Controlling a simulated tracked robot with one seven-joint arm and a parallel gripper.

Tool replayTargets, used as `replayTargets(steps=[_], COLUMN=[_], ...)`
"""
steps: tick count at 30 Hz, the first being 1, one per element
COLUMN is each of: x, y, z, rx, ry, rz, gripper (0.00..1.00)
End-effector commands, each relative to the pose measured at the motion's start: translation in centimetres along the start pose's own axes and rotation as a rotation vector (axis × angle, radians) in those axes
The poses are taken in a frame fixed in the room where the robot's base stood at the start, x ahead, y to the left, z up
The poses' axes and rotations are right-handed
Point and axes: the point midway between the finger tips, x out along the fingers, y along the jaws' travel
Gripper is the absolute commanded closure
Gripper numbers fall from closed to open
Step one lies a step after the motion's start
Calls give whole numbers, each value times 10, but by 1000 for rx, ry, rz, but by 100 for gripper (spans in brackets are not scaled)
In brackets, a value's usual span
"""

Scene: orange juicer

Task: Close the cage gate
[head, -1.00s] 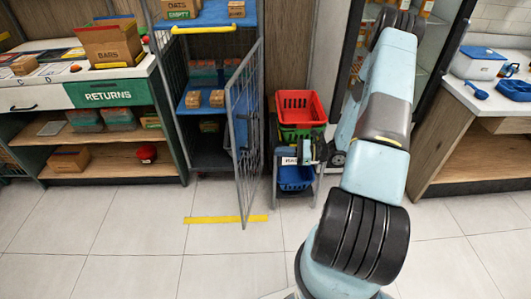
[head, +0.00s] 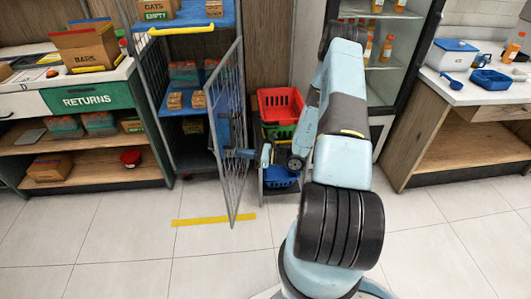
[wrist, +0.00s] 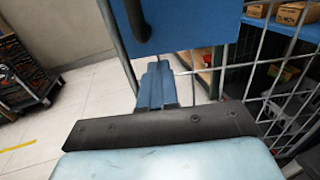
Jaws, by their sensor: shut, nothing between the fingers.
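The cage gate (head: 229,150) is a grey wire-mesh panel standing open, sticking out from the right side of the tall cage (head: 166,110) toward me. The cage has blue shelves. My gripper (head: 248,154) is on the right, outer side of the gate, very close to its mesh at about mid height. In the wrist view, my gripper (wrist: 154,82) has its blue fingers together and empty. A blue panel (wrist: 195,22) with a black handle (wrist: 137,18) is just above the fingertips, with gate mesh (wrist: 275,95) to the right. Whether the fingers touch the gate is unclear.
Red, green and blue baskets, the red one (head: 280,104) on top, stand right of the gate behind my arm. A yellow floor strip (head: 213,219) crosses below the gate. The returns counter (head: 98,97) is left, a fridge (head: 385,70) right. The front floor is clear.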

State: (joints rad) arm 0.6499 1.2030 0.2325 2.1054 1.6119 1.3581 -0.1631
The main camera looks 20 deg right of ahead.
Motion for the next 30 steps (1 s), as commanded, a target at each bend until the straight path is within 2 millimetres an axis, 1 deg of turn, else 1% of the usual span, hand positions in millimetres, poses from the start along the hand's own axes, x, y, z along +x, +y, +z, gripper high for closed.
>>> replayTargets(steps=[1, 3, 9, 13, 21, 22, 23, 24, 27, 30], x=[10, 20, 40, 44, 45, -10, 8, 21, 37, 49], y=[1, 1, 2, 2, 2, -36, -23, -14, -5, -1], z=[0, 0, 0, 0, 0, 1, -1, 0, 0, 0], rx=[0, 0, 0, 0, 0, -13, -3, 0, 2, 1], ry=[0, 0, 0, 0, 0, 5, 2, 0, 0, 0], rz=[4, 5, 5, 5, 5, -9, -3, 0, -1, -2], gripper=[100, 100, 100, 100, 100, 100, 100, 100, 100, 100])
